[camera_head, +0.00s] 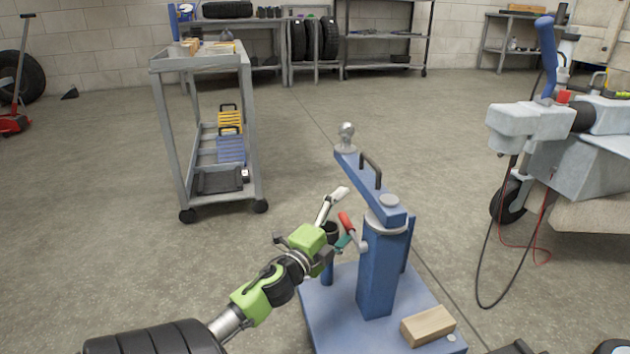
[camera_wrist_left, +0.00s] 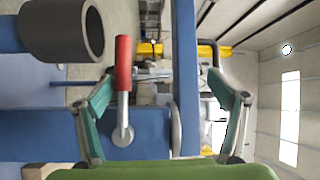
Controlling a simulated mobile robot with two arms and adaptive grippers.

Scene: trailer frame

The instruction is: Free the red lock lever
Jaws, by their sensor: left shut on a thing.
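The red lock lever (camera_head: 347,222) sticks out from the side of the blue post (camera_head: 378,270), below the swing arm (camera_head: 372,185). In the left wrist view the lever (camera_wrist_left: 123,65) has a red grip on a grey stem with a round pivot. My left gripper (camera_head: 335,242) is at the lever. Its teal fingers (camera_wrist_left: 160,85) stand on either side of the lever and it is shut on it, though the exact contact is hard to see. A dark hollow cylinder (camera_wrist_left: 62,30) is beside the lever. My right gripper is not in view.
The post stands on a blue base plate (camera_head: 335,310) with a wooden block (camera_head: 428,325) on it. A ball hitch (camera_head: 346,137) tops the swing arm. A grey cart (camera_head: 205,62) stands at left, a trailer coupling (camera_head: 535,122) at right.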

